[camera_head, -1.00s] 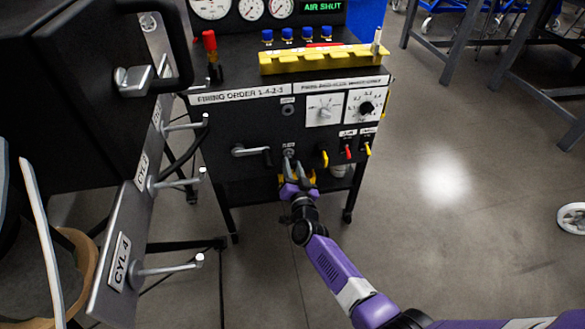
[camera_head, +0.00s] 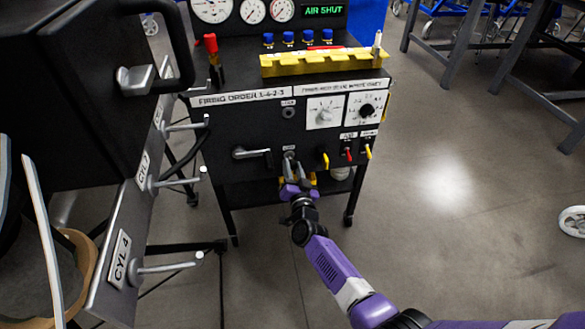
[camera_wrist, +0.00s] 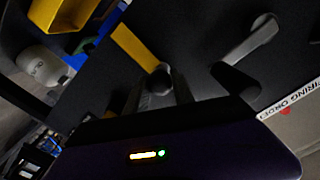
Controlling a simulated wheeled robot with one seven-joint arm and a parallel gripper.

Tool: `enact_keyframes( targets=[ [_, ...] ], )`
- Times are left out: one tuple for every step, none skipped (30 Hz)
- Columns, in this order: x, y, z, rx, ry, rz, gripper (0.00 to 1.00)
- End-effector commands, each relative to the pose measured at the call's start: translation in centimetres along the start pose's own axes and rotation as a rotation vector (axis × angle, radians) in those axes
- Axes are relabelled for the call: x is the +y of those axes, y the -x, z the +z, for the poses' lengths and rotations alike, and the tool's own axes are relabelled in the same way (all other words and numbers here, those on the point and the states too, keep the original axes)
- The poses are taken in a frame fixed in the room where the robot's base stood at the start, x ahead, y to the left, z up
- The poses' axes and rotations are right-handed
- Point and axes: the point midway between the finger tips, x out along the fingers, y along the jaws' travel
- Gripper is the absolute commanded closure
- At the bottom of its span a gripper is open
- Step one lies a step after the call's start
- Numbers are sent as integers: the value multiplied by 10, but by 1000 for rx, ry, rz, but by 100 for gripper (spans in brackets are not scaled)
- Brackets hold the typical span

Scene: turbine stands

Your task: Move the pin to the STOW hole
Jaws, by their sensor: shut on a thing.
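My gripper (camera_head: 289,163) is at the lower middle of the black console front, at the lower of two small labelled round fittings. Its fingers are shut on a small grey round piece, the pin (camera_wrist: 160,80), which shows between the fingertips in the wrist view. Most of the pin is hidden by the fingers. I cannot tell how far it sits in the panel. The upper round fitting (camera_head: 288,112) is above my gripper and apart from it. Its small label, and the one above my gripper, are too small to read, so I cannot tell which is STOW.
A grey lever handle (camera_head: 251,153) is close left of my gripper. Yellow and red levers (camera_head: 348,154) are to the right. Two dials (camera_head: 325,113) and a yellow rack (camera_head: 320,60) are above. The CYL plate (camera_head: 122,258) with rods stands at left.

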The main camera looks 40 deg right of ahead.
Motion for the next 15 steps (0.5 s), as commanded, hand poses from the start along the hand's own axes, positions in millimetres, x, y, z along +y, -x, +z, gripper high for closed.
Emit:
enact_keyframes(
  targets=[
    [-2,-7,-4,0,-5,-2,100],
    [-2,-7,-4,0,-5,-1,100],
    [-1,-7,-4,0,-5,-1,100],
    [-1,-7,-4,0,-4,-1,100],
    [-1,-7,-4,0,-4,0,100],
    [-1,-7,-4,0,-4,0,100],
    [0,-7,-4,0,-4,1,68],
    [0,-7,-4,0,-4,1,62],
    [0,-7,-3,0,-4,1,55],
    [0,-8,-4,1,-5,1,49],
    [0,-7,-4,1,-4,1,45],
    [0,-7,-3,1,-4,0,45],
    [0,-7,-3,1,-4,0,45],
    [-1,-6,-3,0,-4,0,45],
    [-1,-6,-3,0,-3,0,45]
  ],
)
